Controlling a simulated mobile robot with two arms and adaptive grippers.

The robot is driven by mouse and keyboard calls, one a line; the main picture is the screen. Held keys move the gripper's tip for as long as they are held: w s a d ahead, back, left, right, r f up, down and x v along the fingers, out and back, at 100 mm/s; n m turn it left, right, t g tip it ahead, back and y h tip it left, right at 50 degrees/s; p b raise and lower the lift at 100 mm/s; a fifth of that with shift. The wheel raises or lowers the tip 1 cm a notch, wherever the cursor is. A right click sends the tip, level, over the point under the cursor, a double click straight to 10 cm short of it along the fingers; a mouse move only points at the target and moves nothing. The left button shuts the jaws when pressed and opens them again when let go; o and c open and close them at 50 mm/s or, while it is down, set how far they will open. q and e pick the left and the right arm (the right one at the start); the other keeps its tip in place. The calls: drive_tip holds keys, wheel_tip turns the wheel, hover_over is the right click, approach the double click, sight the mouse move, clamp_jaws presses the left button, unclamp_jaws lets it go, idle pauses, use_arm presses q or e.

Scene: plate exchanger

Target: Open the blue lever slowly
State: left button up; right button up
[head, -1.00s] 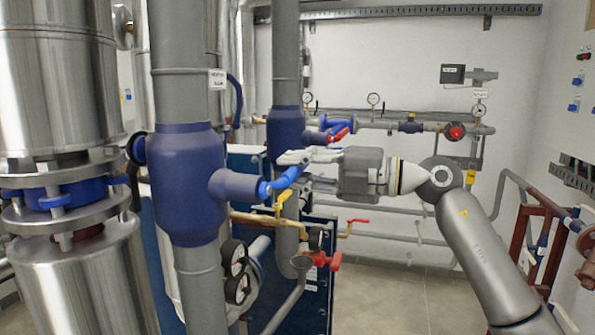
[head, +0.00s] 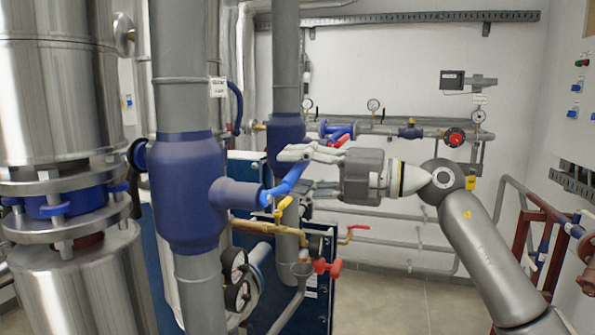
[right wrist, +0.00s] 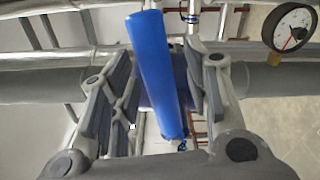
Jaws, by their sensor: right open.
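The blue lever (head: 286,182) angles up and to the right from the dark blue valve body (head: 190,190) on the thick vertical pipe. My right gripper (head: 295,162) reaches in from the right and its fingers are at the lever's outer part. In the right wrist view the lever (right wrist: 158,70) stands between the two spread fingers of the gripper (right wrist: 155,85), with a visible gap on both sides. The gripper is open around the lever. In the head view the fingers partly hide the lever's far end. My left gripper does not show.
A yellow handle (head: 283,207) sits just below the lever. Red handles (head: 327,267) and pressure gauges (head: 236,264) are lower down. A second dark blue pipe section (head: 286,135) stands close behind my fingers. Free floor (head: 400,300) lies at the lower right.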

drive_tip(key=v, duration=1.2)
